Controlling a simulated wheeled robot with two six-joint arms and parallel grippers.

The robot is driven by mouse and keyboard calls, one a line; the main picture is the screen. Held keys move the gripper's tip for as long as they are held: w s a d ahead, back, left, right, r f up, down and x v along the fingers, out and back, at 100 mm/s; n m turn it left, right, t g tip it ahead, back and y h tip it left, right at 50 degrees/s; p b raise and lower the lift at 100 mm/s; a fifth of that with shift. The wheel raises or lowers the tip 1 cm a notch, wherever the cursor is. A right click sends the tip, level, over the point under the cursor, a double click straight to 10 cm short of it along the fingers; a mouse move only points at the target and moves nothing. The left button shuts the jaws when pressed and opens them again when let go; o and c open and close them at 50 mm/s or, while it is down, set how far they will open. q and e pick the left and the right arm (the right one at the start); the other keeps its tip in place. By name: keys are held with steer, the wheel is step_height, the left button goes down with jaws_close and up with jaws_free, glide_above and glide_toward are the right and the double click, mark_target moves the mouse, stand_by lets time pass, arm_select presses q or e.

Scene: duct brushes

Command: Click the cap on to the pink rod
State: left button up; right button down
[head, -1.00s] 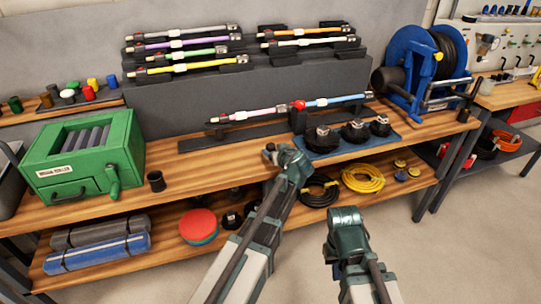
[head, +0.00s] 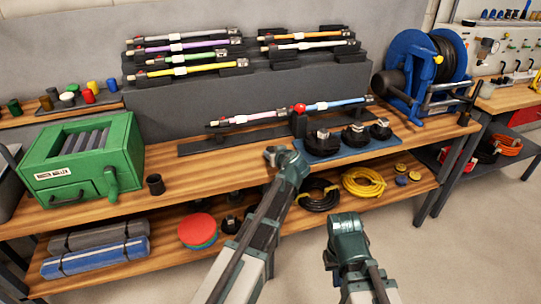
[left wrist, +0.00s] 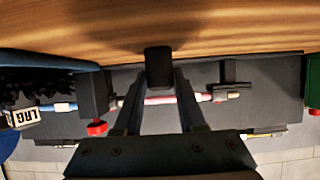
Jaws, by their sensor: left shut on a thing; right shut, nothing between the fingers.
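The pink rod (head: 255,117) lies level on a low dark stand at the back of the bench, in line with a blue rod (head: 335,103), with a red knob (head: 300,107) between them. In the left wrist view the pink rod (left wrist: 165,100) runs across behind my fingers. My left gripper (left wrist: 158,72) is shut on a small black piece (left wrist: 158,60); whether it is the cap I cannot tell. In the head view my left gripper (head: 271,153) is in front of the stand, its fingertips mostly hidden. My right gripper (head: 347,224) hangs shut and empty before the bench.
Small coloured caps (head: 88,96) stand at the far left. A green crank box (head: 85,165) and a black cup (head: 155,184) stand on the bench left. Black brush heads (head: 322,143) sit on a blue mat right of my left gripper. A blue reel (head: 412,60) stands right.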

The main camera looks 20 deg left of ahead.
arm_select(q)
jaws_close()
steer(key=shift+r, duration=0.15)
step_height(320, 180, up, 6)
steer(key=p, duration=0.6)
steer(key=shift+a, duration=0.15)
